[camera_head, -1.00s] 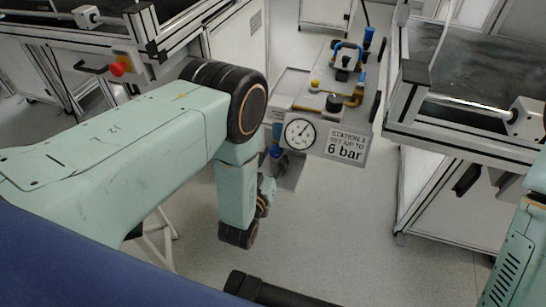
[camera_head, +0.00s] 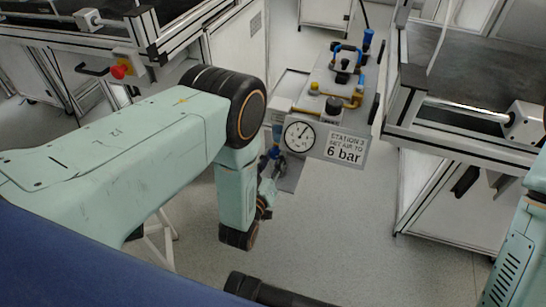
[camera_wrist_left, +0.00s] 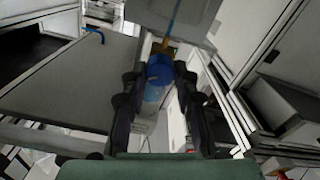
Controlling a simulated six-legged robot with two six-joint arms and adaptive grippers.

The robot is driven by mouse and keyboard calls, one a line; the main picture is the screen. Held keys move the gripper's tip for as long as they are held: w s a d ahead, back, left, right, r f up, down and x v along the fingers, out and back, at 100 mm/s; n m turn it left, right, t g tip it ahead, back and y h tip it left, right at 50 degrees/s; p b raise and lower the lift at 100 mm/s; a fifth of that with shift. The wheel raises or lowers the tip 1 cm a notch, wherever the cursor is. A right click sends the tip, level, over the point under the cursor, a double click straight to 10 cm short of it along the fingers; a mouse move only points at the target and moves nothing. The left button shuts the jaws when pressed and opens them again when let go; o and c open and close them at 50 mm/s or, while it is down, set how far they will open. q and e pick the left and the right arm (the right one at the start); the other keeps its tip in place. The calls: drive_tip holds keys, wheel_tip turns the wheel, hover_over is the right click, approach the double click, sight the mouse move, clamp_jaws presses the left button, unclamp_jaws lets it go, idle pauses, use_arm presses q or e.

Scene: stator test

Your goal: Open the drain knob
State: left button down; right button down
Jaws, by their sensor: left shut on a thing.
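The station unit (camera_head: 335,85) carries a pressure gauge (camera_head: 299,135) and a sign (camera_head: 345,149) reading 6 bar. Below the gauge, a small blue part that looks like the drain knob (camera_head: 275,153) shows beside my left gripper (camera_head: 279,166). In the left wrist view the blue knob (camera_wrist_left: 160,68) with a paler blue body sits between the two dark fingers of my left gripper (camera_wrist_left: 158,84). The left gripper is shut on it. The exact finger contact is hard to see. My right gripper is not in view.
A bench with a red button (camera_head: 119,71) stands at the left, and another bench (camera_head: 470,115) at the right. A grey panel (camera_head: 290,172) lies behind the gripper. The floor (camera_head: 340,220) in front of the station is clear.

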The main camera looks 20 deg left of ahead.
use_arm(q)
drive_tip(key=n+p, duration=0.2)
drive_tip(key=n, duration=0.3)
drive_tip(key=n+p, duration=0.2)
drive_tip(key=n, duration=0.4)
drive_tip(key=shift+f, duration=0.1)
idle(0.4)
drive_tip(key=c, duration=1)
unclamp_jaws()
drive_tip(key=shift+s+a, duration=0.15)
drive_tip(key=shift+s, duration=3.65)
